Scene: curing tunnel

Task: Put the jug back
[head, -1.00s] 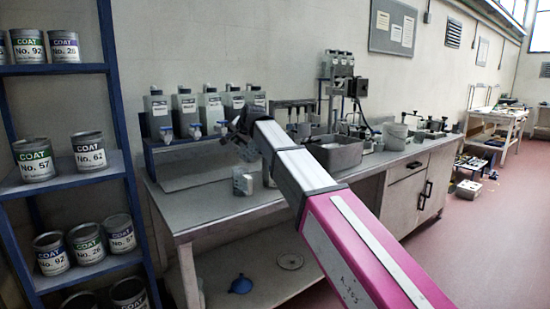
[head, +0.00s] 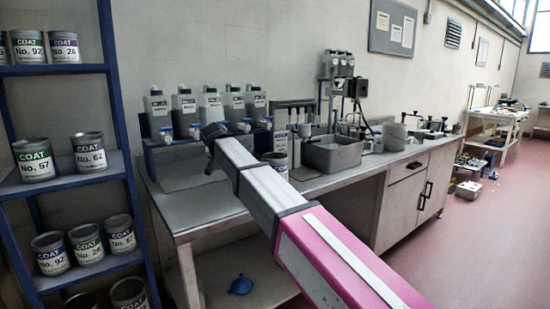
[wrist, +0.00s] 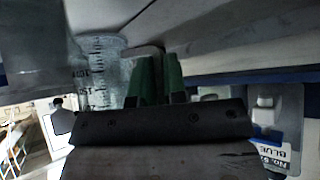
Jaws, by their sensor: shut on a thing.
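The jug (wrist: 97,75) is clear, with dark measuring marks. It shows in the wrist view just left of the green fingers of my gripper (wrist: 158,80). My gripper is shut on the jug, seemingly at its side or handle; the exact contact is hard to see. In the head view my own arm hides both the gripper and the jug, over the left part of the bench (head: 200,228) in front of the dispenser bottles.
Several labelled dispenser bottles (head: 184,107) with blue taps stand on a rack behind my arm. A tin (head: 277,160) and a grey basin (head: 333,152) are to the right. A shelf (head: 75,187) of COAT tins is at left. A blue funnel (head: 241,284) lies below.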

